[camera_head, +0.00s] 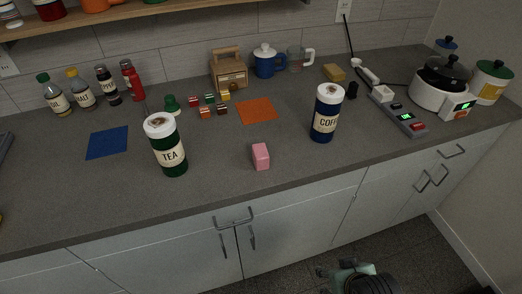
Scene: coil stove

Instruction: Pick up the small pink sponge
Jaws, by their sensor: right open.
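The small pink sponge (260,156) stands on the grey counter (215,180) near its front edge, between the green TEA jar (168,150) and the dark blue COFFEE jar (325,115). My right gripper (338,272) is at the bottom of the head view, in front of the cabinets and well apart from the sponge. It is open, and I see nothing in it. My left gripper is not in view.
An orange cloth (256,110) and several small coloured blocks lie behind the sponge. A yellow sponge (334,72) lies farther back. A power strip (405,118) and white cooker (438,92) stand right. The counter around the pink sponge is clear.

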